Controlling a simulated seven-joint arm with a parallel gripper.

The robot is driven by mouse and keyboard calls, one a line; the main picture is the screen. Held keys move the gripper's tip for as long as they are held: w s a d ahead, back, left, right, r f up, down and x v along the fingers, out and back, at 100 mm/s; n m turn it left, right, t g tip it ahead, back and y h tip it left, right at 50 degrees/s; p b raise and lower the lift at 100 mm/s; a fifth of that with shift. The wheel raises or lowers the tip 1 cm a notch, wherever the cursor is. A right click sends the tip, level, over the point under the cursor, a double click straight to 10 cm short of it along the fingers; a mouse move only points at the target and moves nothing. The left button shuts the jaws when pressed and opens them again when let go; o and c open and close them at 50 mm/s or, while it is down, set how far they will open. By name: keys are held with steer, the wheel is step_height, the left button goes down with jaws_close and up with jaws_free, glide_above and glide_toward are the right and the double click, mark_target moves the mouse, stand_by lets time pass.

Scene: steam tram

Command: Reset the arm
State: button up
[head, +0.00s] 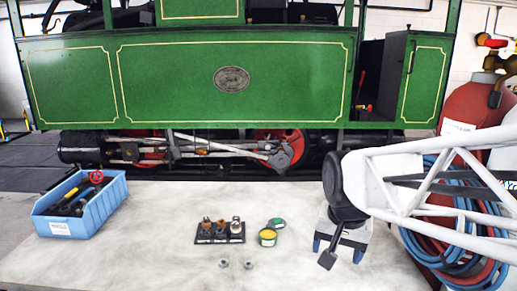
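My gripper (338,248) hangs at the end of my white lattice arm, over the right part of the pale table (150,245). Its two blue-tipped fingers stand apart, with nothing visible between them. A dark round joint sits above it, and a dark flat piece hangs in front, covering part of the gap. The gripper is to the right of the small parts on the table. I cannot tell how high it is above the surface.
A blue bin (100,215) of tools stands at left. A dark holder (220,240) with fittings, an open yellow tin (267,237), its green lid (277,223) and two small nuts (236,264) are mid-table. Red cylinder (470,120) and hoses (450,235) are at right; the green tram (180,80) is behind.

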steer(key=s+d+f+n, duration=0.1)
steer(key=s+n, duration=0.1)
steer(key=s, duration=0.3)
steer(key=s+d+f+n, duration=0.1)
steer(key=s+n, duration=0.1)
steer(key=s, duration=0.4)
steer(key=shift+s+d+f, duration=0.3)
steer(key=shift+f, duration=0.05)
stand_by(1.0)
